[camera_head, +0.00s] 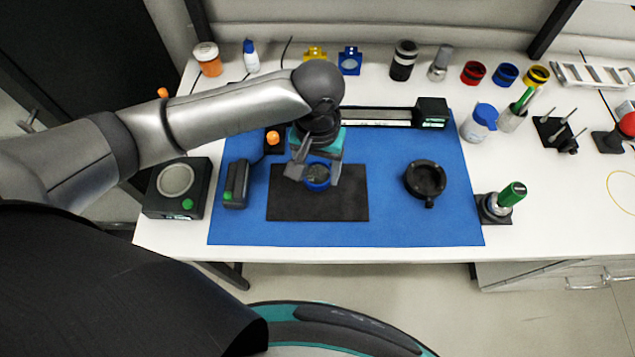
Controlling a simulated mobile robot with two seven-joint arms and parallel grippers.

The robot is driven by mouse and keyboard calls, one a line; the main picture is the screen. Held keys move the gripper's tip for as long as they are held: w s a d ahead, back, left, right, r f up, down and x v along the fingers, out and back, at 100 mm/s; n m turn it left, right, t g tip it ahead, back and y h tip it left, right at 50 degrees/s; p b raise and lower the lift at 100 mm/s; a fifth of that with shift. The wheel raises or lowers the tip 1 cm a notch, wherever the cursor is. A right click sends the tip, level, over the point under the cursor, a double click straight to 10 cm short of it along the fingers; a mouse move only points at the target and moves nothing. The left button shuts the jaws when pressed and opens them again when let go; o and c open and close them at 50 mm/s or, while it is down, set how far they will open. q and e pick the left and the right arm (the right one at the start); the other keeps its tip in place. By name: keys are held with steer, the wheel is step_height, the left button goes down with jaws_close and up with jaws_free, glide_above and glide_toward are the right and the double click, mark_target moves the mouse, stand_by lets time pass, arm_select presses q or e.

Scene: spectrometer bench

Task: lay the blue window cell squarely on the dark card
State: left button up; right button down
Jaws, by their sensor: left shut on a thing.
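The blue window cell (317,184) is a small round blue ring with a greyish face. It is between the fingers of my left gripper (318,176), which is shut on it. The cell is over the upper middle part of the dark card (300,208), a black rectangle on the blue mat (400,228). I cannot tell whether the cell touches the card or hangs just above it. The gripper's body and fingers hide part of the cell's edge and the card's top edge. My right gripper is not in view.
A black ring holder (425,180) lies right of the card. A dark handheld device (236,184) lies left of it, beside a scale-like box (178,188). A rail instrument (385,116) spans the mat's back. Jars and coloured rings line the bench's rear. The mat's front is clear.

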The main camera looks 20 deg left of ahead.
mark_target(318, 183)
arm_select(q)
steer(key=shift+f, duration=0.8)
step_height(318, 183, down, 4)
steer(key=shift+r+b, duration=0.25)
steer(key=shift+b, duration=0.2)
steer(key=shift+f, duration=0.15)
steer(key=shift+f, duration=0.1)
steer(key=o, duration=1.5)
steer(key=shift+o, duration=0.2)
steer(key=shift+w, duration=0.1)
step_height(318, 183, up, 12)
steer(key=shift+r+p, duration=0.15)
steer(key=shift+p, duration=0.95)
